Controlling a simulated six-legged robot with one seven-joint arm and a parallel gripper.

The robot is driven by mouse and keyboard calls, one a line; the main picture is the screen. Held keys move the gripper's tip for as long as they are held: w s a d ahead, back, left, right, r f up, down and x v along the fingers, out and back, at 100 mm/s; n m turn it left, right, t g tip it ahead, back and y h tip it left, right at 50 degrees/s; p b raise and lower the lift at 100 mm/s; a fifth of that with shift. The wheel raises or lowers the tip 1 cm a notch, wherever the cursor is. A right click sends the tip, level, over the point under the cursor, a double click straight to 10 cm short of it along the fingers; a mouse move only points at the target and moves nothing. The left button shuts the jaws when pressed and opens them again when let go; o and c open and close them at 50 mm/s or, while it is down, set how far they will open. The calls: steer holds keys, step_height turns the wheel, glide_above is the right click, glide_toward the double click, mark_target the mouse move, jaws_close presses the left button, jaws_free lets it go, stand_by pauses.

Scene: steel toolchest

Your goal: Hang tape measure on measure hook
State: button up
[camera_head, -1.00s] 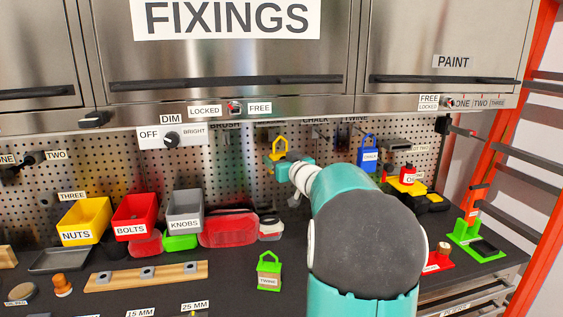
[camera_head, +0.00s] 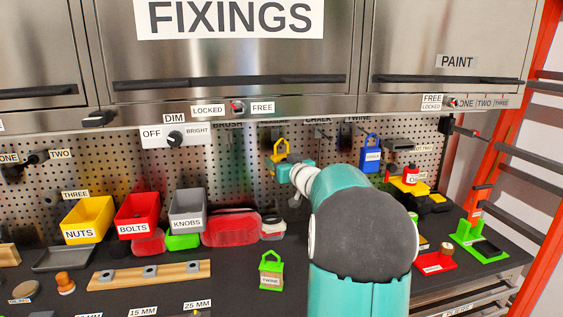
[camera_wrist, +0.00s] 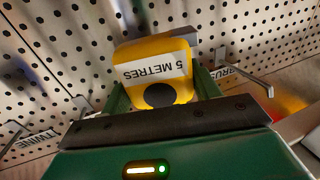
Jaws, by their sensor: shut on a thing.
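The yellow tape measure (camera_head: 279,147), with a loop on top, is up against the pegboard in the head view. In the wrist view the tape measure (camera_wrist: 152,52) has a "5 METRES" label and reads upside down. My gripper (camera_wrist: 162,90) is shut on it, one green finger on each side. In the head view my gripper (camera_head: 283,160) is partly hidden by the arm. No hook labelled for the measure can be read. I cannot tell whether the loop is around a hook.
The brush hook (camera_wrist: 252,80) sticks out beside the tape measure in the wrist view. Bins of nuts (camera_head: 88,220), bolts and knobs stand at left.

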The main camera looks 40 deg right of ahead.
steer(key=o, duration=1.2)
steer(key=shift+s, duration=0.15)
steer(key=v, duration=1.3)
steer(key=shift+s, duration=0.25)
steer(key=shift+a+r, duration=0.1)
steer(key=shift+a, duration=0.05)
